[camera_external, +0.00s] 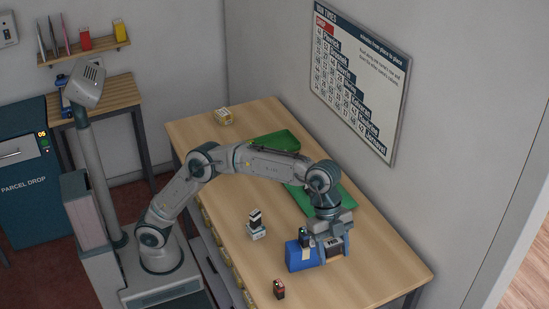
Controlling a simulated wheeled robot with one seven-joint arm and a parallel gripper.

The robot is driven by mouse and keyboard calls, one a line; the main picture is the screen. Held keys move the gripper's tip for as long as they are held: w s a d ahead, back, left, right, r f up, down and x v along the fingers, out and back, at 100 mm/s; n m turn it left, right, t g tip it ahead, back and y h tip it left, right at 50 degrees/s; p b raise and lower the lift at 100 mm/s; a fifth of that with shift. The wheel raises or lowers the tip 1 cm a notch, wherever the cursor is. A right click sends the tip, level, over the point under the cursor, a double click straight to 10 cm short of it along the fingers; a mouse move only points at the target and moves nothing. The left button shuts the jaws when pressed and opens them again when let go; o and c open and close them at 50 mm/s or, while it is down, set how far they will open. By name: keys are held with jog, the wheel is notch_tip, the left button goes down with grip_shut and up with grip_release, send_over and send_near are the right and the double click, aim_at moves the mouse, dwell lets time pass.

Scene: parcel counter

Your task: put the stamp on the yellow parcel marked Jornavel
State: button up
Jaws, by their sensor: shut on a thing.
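My gripper (333,252) is at the near right of the counter, pointing down, with its fingers closed around a small dark thing (333,245) with a pale part. The fingers and wrist hide much of it; I cannot tell for sure that it is the stamp. A black-and-white stamp-like object (255,219) stands on a small pale block left of my gripper. A small dark red object (279,290) stands near the front edge.
A blue box (297,262) sits directly left of my gripper, with a small dark object (304,238) at its top. A timetable board (357,85) hangs on the wall. The counter's middle left (215,215) is clear.

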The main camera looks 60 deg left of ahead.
jog(key=w+a+n+t+y+p, duration=0.1)
jog(key=w+a+n+t+p, duration=0.3)
jog(key=w+a, duration=0.9)
jog(key=w+a+n+g+y+p, duration=0.1)
jog(key=w+a+n, duration=0.65)
jog(key=a, duration=0.85)
jog(key=w+a+n+t+y+p, duration=0.1)
jog(key=w+a+n+p, duration=0.2)
jog(key=a, duration=1.1)
jog(key=n+y+p, duration=0.5)
jog(key=n+p, duration=0.3)
jog(key=n, duration=0.5)
send_over(228, 112)
jog(key=s+d, duration=0.1)
jog(key=d, duration=0.1)
jog(key=shift+m+g, duration=0.25)
jog(key=shift+g, duration=0.15)
jog(key=f, duration=1.1)
jog(key=shift+s+a+f, duration=0.15)
jog(key=shift+a+f, duration=0.1)
jog(key=shift+f, duration=0.05)
notch_tip(228, 112, down, 4)
jog(key=shift+r+p, duration=0.15)
jog(key=shift+p, duration=0.55)
jog(key=shift+f, duration=0.2)
